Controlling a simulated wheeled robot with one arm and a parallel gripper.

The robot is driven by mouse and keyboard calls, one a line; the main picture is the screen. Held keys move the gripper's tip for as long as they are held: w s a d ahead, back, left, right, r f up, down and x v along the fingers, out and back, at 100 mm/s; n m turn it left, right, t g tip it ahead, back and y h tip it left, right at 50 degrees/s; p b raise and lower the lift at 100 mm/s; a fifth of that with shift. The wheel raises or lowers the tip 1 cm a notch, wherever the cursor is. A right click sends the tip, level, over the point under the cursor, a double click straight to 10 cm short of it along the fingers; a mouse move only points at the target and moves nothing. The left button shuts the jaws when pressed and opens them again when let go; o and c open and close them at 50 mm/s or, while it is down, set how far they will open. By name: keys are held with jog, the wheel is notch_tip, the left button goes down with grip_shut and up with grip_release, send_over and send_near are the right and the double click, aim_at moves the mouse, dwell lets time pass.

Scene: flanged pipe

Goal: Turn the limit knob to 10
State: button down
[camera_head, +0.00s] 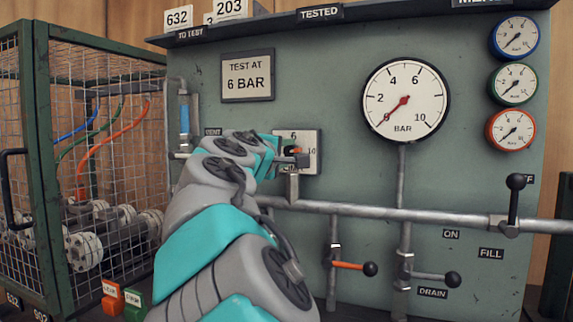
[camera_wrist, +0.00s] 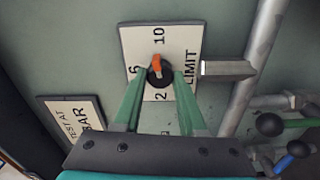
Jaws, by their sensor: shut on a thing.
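The limit knob (camera_wrist: 159,74) is black with an orange pointer (camera_wrist: 157,62), mounted on a white plate (camera_wrist: 147,45) marked 2, 6, 10 and LIMIT. In the wrist view the pointer points up, toward the 10. My gripper (camera_wrist: 158,80) has its two green fingers on either side of the knob and is shut on it. In the head view my gripper (camera_head: 291,158) is at the plate (camera_head: 312,140), and my arm hides the plate's left part and most of the knob.
A pipe (camera_head: 400,212) with several valve handles runs below and right of the plate. A large gauge (camera_head: 405,100) reads near 0. A TEST AT 6 BAR sign (camera_head: 247,76) hangs above left. A wire cage (camera_head: 100,150) stands at the left.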

jog(key=shift+f+m+b, duration=0.1)
jog(key=shift+m+b, duration=0.7)
jog(key=shift+m, duration=0.3)
jog(key=shift+c, duration=2.3)
grip_release()
jog(key=shift+s, duration=0.1)
jog(key=v, duration=0.7)
jog(key=shift+s, duration=0.25)
